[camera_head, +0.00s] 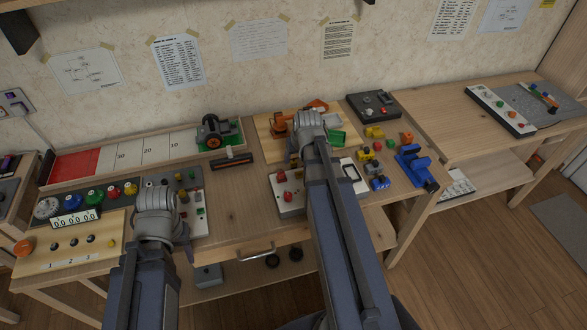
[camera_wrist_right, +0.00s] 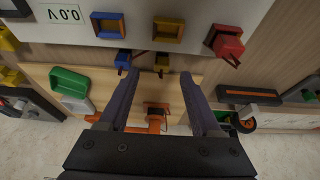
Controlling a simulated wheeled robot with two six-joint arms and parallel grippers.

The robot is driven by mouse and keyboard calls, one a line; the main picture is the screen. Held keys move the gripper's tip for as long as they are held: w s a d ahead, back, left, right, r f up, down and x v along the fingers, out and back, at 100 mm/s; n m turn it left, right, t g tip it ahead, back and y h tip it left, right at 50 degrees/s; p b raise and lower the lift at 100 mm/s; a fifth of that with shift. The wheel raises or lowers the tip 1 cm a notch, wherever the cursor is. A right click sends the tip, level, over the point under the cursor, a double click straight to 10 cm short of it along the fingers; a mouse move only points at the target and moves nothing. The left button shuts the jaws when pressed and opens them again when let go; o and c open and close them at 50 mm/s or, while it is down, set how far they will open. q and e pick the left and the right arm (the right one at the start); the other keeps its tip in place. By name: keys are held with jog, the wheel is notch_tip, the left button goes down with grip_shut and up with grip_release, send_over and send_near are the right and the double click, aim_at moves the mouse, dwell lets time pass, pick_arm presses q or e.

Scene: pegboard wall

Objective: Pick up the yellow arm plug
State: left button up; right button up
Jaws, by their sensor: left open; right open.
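A small yellow plug (camera_wrist_right: 161,61), which I take to be the yellow arm plug, shows in the right wrist view just beyond my right fingertips. My right gripper (camera_wrist_right: 154,82) is open and empty, with the plug roughly in line with the gap between its fingers. A blue plug (camera_wrist_right: 123,58) is to its left. The sockets behind are yellow (camera_wrist_right: 168,31) and blue (camera_wrist_right: 107,26); a red plug (camera_wrist_right: 228,44) is at right. In the head view my right wrist (camera_head: 310,125) hides this spot.
A small orange robot arm (camera_wrist_right: 157,112) stands on a wooden board close under my right gripper. A green open part (camera_wrist_right: 69,81) is beside it. Bare wood (camera_head: 232,195) lies between my arms.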

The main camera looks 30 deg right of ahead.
aim_at(294, 163)
jog(key=b+x, duration=0.5)
jog(key=shift+w+a+f, duration=0.1)
jog(key=shift+w, duration=0.05)
jog(key=shift+c, duration=0.2)
grip_shut()
dwell(0.3)
